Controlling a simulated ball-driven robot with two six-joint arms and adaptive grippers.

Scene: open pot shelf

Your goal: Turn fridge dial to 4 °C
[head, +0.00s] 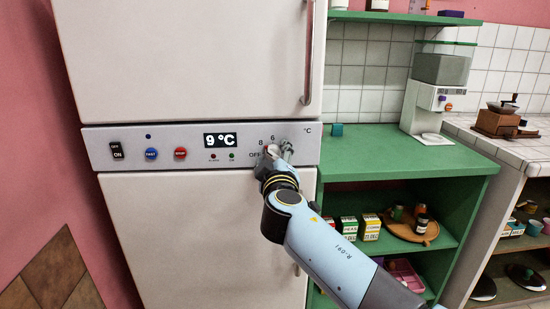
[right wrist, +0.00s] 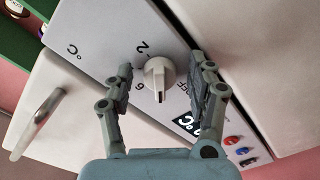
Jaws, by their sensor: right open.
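The fridge dial (right wrist: 158,72) is a round white knob with a raised grip bar, on the fridge's grey control panel (head: 185,163). In the right wrist view it sits between the two fingers of my right gripper (head: 279,151), which is open, with a visible gap on both sides. Numbers and an OFF mark ring the dial, partly hidden by the fingers. In the head view the gripper covers most of the dial; OFF, 8 and 6 show beside it. The display (head: 220,140) reads 9 °C. My left gripper is not in view.
The panel also has an ON/OFF switch (head: 117,150), a blue button (head: 151,154) and a red button (head: 180,154). The upper fridge door handle (head: 309,55) is above the dial. A green shelf (head: 410,161) with a coffee machine (head: 438,88) stands at the right.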

